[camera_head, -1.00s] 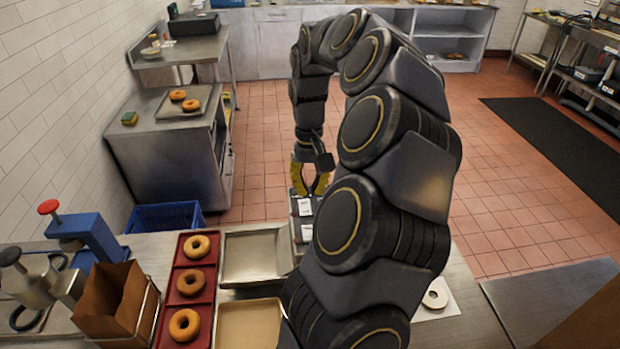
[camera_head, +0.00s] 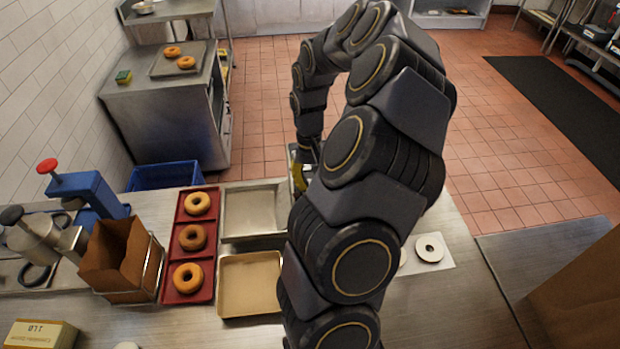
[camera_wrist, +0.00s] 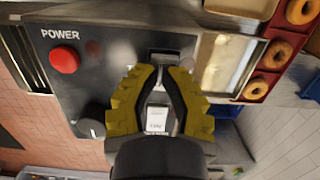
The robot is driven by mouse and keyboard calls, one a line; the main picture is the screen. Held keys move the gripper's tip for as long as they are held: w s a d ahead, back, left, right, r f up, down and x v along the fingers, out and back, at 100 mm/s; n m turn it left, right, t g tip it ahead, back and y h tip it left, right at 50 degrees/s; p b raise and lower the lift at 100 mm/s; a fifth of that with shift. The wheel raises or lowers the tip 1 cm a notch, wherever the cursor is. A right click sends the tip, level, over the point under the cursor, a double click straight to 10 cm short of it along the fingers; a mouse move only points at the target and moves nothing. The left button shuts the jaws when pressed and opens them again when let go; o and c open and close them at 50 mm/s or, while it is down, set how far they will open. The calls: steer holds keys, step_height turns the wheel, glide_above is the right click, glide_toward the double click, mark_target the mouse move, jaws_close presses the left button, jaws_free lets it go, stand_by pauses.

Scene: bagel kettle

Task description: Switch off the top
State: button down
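A grey metal control panel (camera_wrist: 75,80) fills the left and middle of the wrist view. It carries the word POWER, a red round button (camera_wrist: 64,59), a dim dark-red round spot (camera_wrist: 93,48) and a dark knob (camera_wrist: 90,128). A pale switch-like part (camera_wrist: 164,58) lies just beyond the fingertips. I cannot tell whether the fingers touch it. In the head view my arm hides most of the panel and gripper (camera_head: 302,178).
Left of my arm are two metal trays (camera_head: 222,285) and a red tray (camera_head: 210,238) with bagels. A brown paper bag (camera_head: 115,262) in a rack and a blue-bodied device (camera_head: 88,190) stand farther left.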

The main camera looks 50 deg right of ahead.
mark_target(308, 180)
steer(key=shift+s+a+f, duration=0.1)
steer(key=shift+f, duration=0.2)
steer(key=shift+w+d+r, duration=0.2)
steer(key=shift+w+d, duration=0.4)
step_height(308, 180, up, 14)
steer(key=w+d, duration=0.1)
steer(key=shift+w, duration=0.15)
stand_by(0.4)
steer(key=shift+d, duration=0.1)
stand_by(0.3)
